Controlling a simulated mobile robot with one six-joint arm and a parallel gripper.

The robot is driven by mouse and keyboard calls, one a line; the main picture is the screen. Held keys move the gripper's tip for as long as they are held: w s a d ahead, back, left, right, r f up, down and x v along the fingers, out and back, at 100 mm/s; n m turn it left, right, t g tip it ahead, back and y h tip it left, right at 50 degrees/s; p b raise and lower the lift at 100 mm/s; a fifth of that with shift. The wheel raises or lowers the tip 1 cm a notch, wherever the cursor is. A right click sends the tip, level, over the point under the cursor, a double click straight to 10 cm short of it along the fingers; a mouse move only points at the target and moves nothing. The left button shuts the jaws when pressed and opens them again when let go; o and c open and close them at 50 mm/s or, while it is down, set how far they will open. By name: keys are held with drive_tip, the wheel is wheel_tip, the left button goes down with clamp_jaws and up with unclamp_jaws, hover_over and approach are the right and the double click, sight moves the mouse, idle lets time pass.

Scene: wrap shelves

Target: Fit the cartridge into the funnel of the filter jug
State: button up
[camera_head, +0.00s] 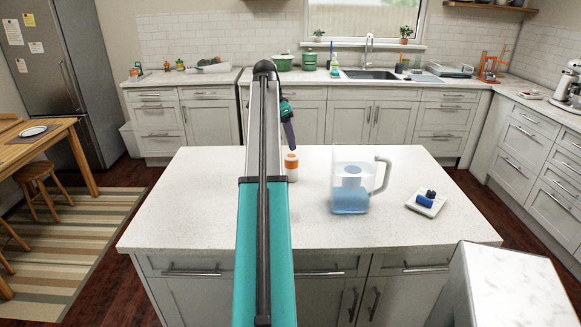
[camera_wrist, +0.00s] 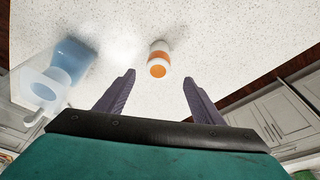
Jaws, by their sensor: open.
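The cartridge (camera_head: 291,166) is a small white cylinder with an orange band, standing on the island counter just right of my arm. In the wrist view the cartridge (camera_wrist: 158,60) lies ahead of and between my fingers, apart from both. The filter jug (camera_head: 350,190) stands to its right, clear with blue water in the lower part and a handle on its right. Its funnel (camera_head: 351,175) shows as a bluish insert inside the upper part. The jug (camera_wrist: 70,65) is at the left in the wrist view. My gripper (camera_wrist: 158,95) is open and empty; in the head view it (camera_head: 288,138) hangs above and behind the cartridge.
The island counter (camera_head: 190,215) is mostly bare. A white pad with a blue item (camera_head: 426,200) lies right of the jug. A marble-topped block (camera_head: 515,285) stands at the front right. A sink counter (camera_head: 310,77) runs along the back.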

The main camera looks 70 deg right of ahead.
sight(291, 155)
drive_tip(key=shift+x, duration=1.95)
drive_tip(key=shift+f+p, duration=0.1)
drive_tip(key=shift+p, duration=0.25)
drive_tip(key=shift+s+p+x, duration=0.2)
drive_tip(key=shift+p+x, duration=0.55)
drive_tip(key=shift+x, duration=1.7)
drive_tip(key=shift+d, duration=0.2)
drive_tip(key=c, duration=1.3)
drive_tip(key=shift+r, duration=0.2)
wheel_tip(291, 155, up, 9)
drive_tip(key=shift+d+f+b, duration=0.1)
drive_tip(key=shift+f+b, duration=0.05)
drive_tip(key=shift+b, duration=0.85)
drive_tip(key=shift+r, duration=0.55)
